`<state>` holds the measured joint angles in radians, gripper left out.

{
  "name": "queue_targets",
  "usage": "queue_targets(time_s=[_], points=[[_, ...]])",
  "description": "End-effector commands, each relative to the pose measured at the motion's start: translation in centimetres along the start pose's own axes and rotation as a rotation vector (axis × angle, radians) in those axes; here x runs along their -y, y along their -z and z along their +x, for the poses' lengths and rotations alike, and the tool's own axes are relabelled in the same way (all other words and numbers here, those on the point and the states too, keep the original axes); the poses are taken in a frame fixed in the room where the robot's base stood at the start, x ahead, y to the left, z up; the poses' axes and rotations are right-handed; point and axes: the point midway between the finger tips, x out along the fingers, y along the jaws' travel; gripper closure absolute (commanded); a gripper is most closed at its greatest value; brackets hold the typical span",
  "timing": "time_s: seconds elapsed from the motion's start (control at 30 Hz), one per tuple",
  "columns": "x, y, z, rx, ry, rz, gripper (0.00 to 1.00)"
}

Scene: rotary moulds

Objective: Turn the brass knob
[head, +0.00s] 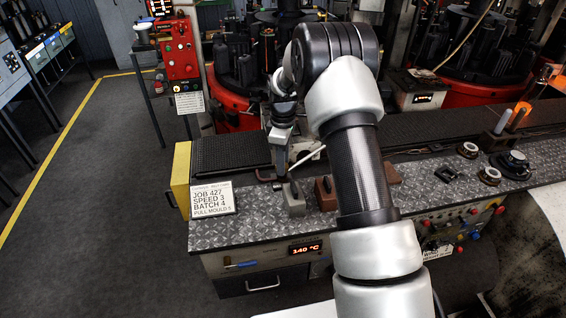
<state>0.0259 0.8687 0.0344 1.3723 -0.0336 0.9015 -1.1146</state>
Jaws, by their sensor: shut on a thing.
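In the head view my arm reaches out over the near bench, and my gripper (281,172) points down at the bench's far left part, small and dark. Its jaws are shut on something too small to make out. A thin pale rod (308,157) slants up and right from beside the jaws; I cannot tell whether it touches them. A grey block with a dark lever (293,198) stands just in front of the gripper, and a brown block (325,193) is right of it, partly behind my arm. I cannot pick out a brass knob for certain; the gripper or arm may hide it.
A white job card (213,198) stands at the bench's left end. Round parts (489,176) and an orange cylinder (519,117) are at the right. A dark belt (225,152) runs behind the bench. A red control box (180,48) stands at the back left. The left floor is clear.

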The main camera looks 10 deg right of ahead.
Motion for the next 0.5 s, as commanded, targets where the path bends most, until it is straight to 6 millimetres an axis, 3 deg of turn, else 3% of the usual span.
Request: queue_targets(time_s=[0.5], points=[[0.10,0.10,0.01,-0.002,-0.002,0.466,0.90]])
